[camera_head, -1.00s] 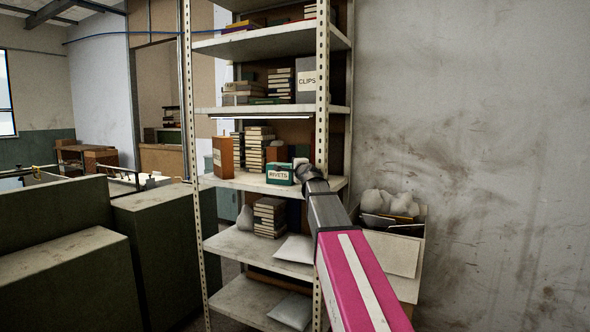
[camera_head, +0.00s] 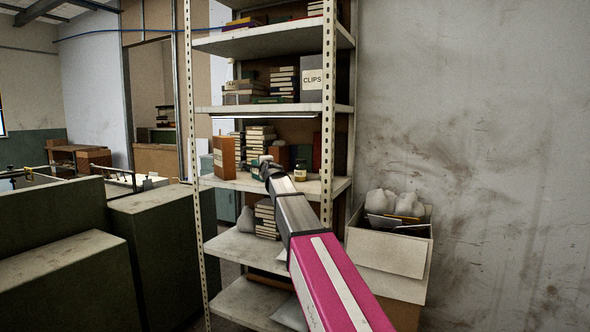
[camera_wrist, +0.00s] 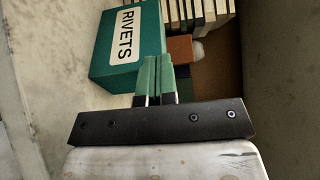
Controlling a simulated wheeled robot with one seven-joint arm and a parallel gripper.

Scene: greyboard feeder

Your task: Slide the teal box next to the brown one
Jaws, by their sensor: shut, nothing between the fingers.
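The teal box (camera_wrist: 128,42), labelled RIVETS, fills the upper left of the wrist view. In the head view my gripper hides most of it; only a teal edge (camera_head: 255,173) shows. The orange-brown box (camera_head: 223,157) with a pale label stands upright at the left end of the same shelf, with a small gap between it and the teal edge. My gripper (camera_head: 266,166) is at the right side of the teal box. In the wrist view its fingers (camera_wrist: 156,62) are shut together and empty, against or very near the box's side.
Stacked books (camera_head: 259,139) stand behind on this shelf. The perforated front posts (camera_head: 328,110) and the shelf above bound the space. A carton (camera_head: 390,248) sits right of the rack.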

